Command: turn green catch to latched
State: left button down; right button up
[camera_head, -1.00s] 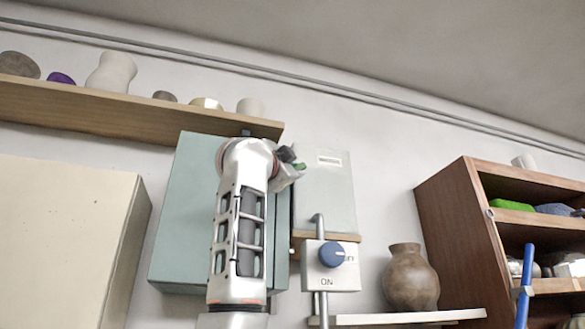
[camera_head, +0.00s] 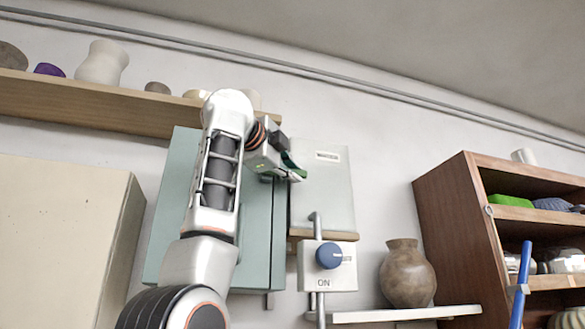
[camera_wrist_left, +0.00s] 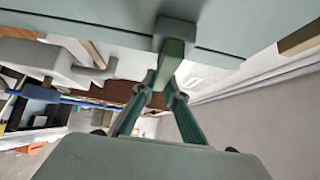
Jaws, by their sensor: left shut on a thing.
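The green catch (camera_wrist_left: 173,56) shows in the left wrist view as a short green bar on a grey-teal mount at the cabinet edge. My left gripper (camera_wrist_left: 160,90) is shut on it, with its fingertips at the bar's near end. In the head view my left gripper (camera_head: 294,171) is at the right edge of the teal cabinet (camera_head: 176,185). A green patch of the catch (camera_head: 291,160) shows beside the fingers; the rest is hidden. I cannot read the catch's exact angle. My right gripper is in neither view.
A pale grey box (camera_head: 322,195) hangs just right of the gripper. Below it is a switch box with a blue knob (camera_head: 328,256). A wooden shelf (camera_head: 90,105) with pots runs above the cabinet.

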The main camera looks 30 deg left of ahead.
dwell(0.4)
pick_arm(q)
jog(key=c, duration=2)
grip_release()
jog(key=shift+c, duration=0.2)
jog(key=s, duration=1.2)
jog(key=shift+d, duration=0.45)
